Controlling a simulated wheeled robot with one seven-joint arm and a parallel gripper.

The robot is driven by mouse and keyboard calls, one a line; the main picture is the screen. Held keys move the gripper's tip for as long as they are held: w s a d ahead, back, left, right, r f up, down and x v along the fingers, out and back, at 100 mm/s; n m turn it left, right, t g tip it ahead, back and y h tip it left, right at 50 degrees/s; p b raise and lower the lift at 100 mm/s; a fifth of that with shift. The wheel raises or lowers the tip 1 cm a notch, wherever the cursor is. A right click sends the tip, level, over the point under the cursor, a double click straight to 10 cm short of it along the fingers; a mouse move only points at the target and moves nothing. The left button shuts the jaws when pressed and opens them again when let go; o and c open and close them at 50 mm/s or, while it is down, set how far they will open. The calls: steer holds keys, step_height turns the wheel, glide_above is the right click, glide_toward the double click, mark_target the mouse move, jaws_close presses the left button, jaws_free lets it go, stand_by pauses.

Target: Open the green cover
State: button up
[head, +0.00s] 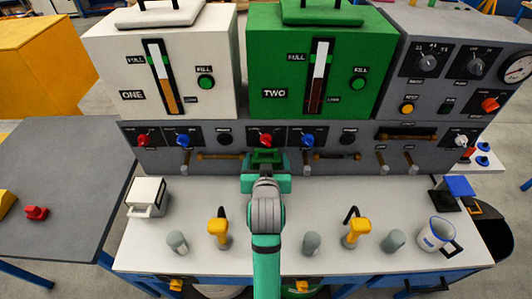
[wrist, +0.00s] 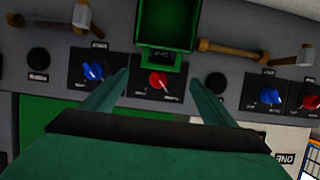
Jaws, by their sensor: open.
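My gripper (head: 265,165) is low in front of the grey panel, well below the cover. In the wrist view, which is upside down, my gripper (wrist: 160,80) has its fingers spread on either side of a red knob (wrist: 158,80), with nothing held.
Knobs and wooden-handled bars line the grey panel (head: 210,165). A white tank (head: 200,60) stands left of the green one. Yellow-topped levers (head: 218,228) and grey posts stand on the white counter (head: 300,205).

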mark_target(266, 150)
steer(key=shift+x, duration=2.55)
